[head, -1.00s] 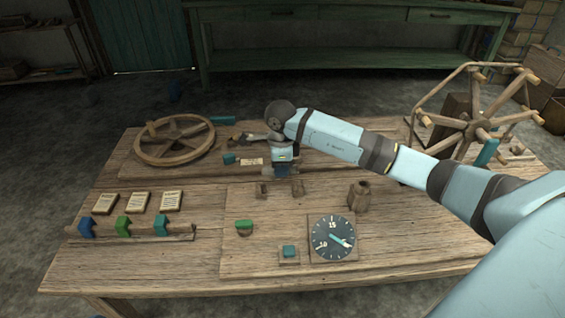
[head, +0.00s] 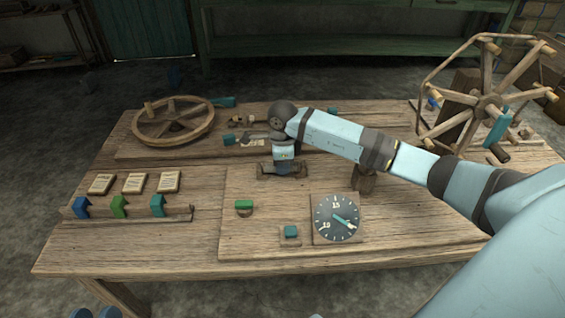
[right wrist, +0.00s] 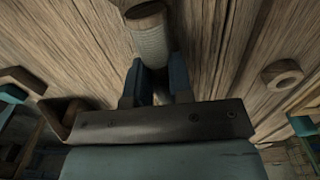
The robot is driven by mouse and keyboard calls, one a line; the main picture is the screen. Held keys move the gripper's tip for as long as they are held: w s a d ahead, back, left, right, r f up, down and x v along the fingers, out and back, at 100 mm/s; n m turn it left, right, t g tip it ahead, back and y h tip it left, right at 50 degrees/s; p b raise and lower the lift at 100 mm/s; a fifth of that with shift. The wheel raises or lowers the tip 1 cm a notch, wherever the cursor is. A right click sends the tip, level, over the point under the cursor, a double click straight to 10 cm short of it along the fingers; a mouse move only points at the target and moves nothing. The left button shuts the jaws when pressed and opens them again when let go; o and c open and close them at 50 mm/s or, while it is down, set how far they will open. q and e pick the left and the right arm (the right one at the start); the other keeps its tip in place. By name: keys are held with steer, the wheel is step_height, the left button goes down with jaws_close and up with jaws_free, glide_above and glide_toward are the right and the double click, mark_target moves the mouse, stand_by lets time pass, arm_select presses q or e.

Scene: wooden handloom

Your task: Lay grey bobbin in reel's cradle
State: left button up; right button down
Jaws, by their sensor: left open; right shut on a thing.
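My right gripper (head: 286,171) is shut on the grey bobbin. In the right wrist view the bobbin (right wrist: 150,42) has a grey wound body and a wooden end, and its near part is hidden between the fingers (right wrist: 157,84). In the head view the gripper points down between two small wooden posts (head: 263,171), which look like a cradle. The bobbin seems to lie level across them, but I cannot tell whether it touches them. My left gripper (head: 95,313) is open and empty at the bottom left edge, in front of the table. The spoked wooden reel (head: 484,100) stands at the right.
A wooden wheel (head: 173,121) lies at the back left. Three cards (head: 135,183) and a rack with blue, green and teal pieces (head: 120,207) are at the left. A dial (head: 337,218) and a green piece (head: 244,206) are in front. My right arm partly hides a wooden pot (head: 364,180).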

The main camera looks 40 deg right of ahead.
steer(key=c, duration=0.9)
jaws_free()
steer(key=shift+c, duration=0.2)
arm_select(q)
step_height(320, 180, up, 7)
steer(key=t+p, duration=0.2)
steer(key=p, duration=0.2)
steer(key=shift+a+f+n+t+p, duration=0.15)
steer(key=shift+a+n+t+p, duration=0.15)
steer(key=shift+n+t, duration=0.1)
arm_select(e)
step_height(320, 180, up, 14)
steer(key=shift+f, duration=0.15)
